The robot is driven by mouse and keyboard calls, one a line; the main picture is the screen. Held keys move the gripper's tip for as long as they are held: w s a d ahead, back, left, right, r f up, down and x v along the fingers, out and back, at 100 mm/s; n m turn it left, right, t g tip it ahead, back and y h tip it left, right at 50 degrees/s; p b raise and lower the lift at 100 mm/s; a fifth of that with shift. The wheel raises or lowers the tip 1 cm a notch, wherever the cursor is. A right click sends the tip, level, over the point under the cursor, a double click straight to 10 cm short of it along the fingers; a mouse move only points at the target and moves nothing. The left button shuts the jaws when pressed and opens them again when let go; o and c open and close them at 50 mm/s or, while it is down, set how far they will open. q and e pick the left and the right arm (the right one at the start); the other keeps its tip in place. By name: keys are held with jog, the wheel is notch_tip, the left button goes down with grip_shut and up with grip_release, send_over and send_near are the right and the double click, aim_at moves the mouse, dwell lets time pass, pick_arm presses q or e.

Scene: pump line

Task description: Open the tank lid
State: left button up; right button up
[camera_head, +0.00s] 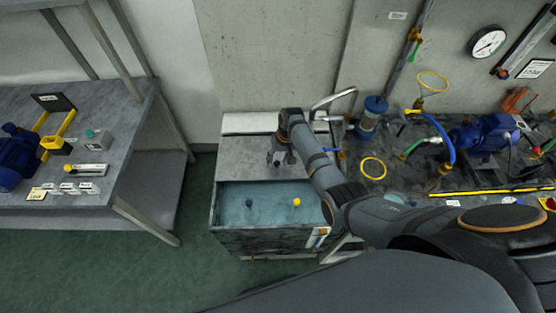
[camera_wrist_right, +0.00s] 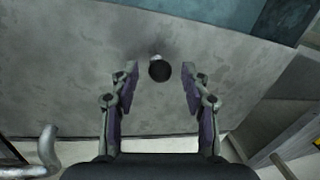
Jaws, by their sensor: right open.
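The tank (camera_head: 262,241) stands on the floor in the middle of the head view. Its grey lid (camera_head: 243,160) lies flat over the back part, and the front part shows water with a dark blue ball and a yellow ball. The right wrist view shows the lid (camera_wrist_right: 75,75) with a round black knob (camera_wrist_right: 159,70). My right gripper (camera_head: 281,159) is over the lid, and in its wrist view the open fingers (camera_wrist_right: 160,80) are on either side of the knob, with gaps on both sides. Whether the fingertips reach the knob's height is unclear. My left gripper is out of view.
A workbench (camera_head: 130,130) with a blue pump and labelled parts stands at left. At right are a blue pump (camera_head: 489,137), hoses and a yellow ring (camera_head: 373,168). A bent metal pipe (camera_head: 335,100) rises behind the tank. Green floor (camera_head: 120,265) is clear at front left.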

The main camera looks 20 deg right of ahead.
jog(key=shift+r, duration=0.2)
notch_tip(320, 180, up, 10)
jog(key=shift+f, duration=0.2)
dwell(0.5)
